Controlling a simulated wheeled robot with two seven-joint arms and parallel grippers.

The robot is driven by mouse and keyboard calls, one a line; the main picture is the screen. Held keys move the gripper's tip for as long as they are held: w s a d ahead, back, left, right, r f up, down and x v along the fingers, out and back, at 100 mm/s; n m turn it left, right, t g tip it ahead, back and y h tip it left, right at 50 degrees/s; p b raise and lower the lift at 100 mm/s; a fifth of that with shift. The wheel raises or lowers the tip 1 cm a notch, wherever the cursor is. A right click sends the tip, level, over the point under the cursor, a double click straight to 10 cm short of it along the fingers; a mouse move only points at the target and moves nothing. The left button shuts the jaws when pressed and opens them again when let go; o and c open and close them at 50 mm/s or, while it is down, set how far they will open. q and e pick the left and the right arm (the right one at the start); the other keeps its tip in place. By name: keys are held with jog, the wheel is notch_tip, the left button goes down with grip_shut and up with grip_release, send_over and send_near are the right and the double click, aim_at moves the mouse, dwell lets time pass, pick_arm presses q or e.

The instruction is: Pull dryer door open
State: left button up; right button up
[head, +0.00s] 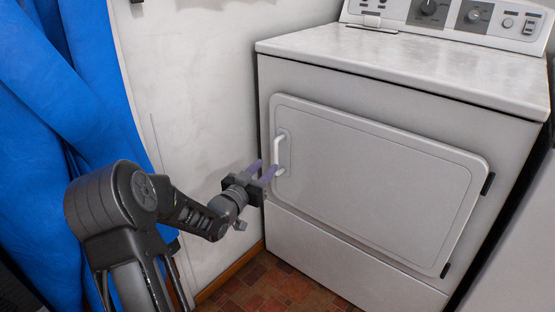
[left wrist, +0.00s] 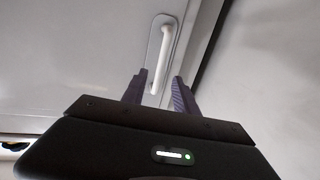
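The white dryer (head: 340,237) stands against the wall, and its door (head: 370,170) is shut flush with the front. A white vertical bar handle (head: 279,153) is on the door's left edge. It also shows in the left wrist view (left wrist: 164,52). My left gripper (head: 267,167) is at the lower part of the handle, with its two purple fingers pointing at it. In the left wrist view the fingers (left wrist: 158,77) are apart, with the handle's lower end showing between them. No finger visibly presses on the handle. My right gripper is not in view.
Door hinges (head: 488,184) are on the right edge. A blue curtain (head: 75,85) hangs at the left, beside a white wall (head: 195,85) close to the dryer's left side. Red-brown tile floor (head: 265,288) is clear in front. Another pale surface (head: 520,255) stands close at right.

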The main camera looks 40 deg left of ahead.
aim_at(275, 158)
pick_arm(q)
jog(key=w+b, duration=0.1)
jog(key=w, duration=0.2)
jog(key=w+a+b, duration=0.1)
jog(key=w, duration=0.2)
jog(key=shift+w+a+f, duration=0.1)
jog(key=shift+w+a, duration=0.05)
jog(key=shift+w, duration=0.5)
jog(key=shift+c, duration=0.4)
grip_shut()
dwell(0.4)
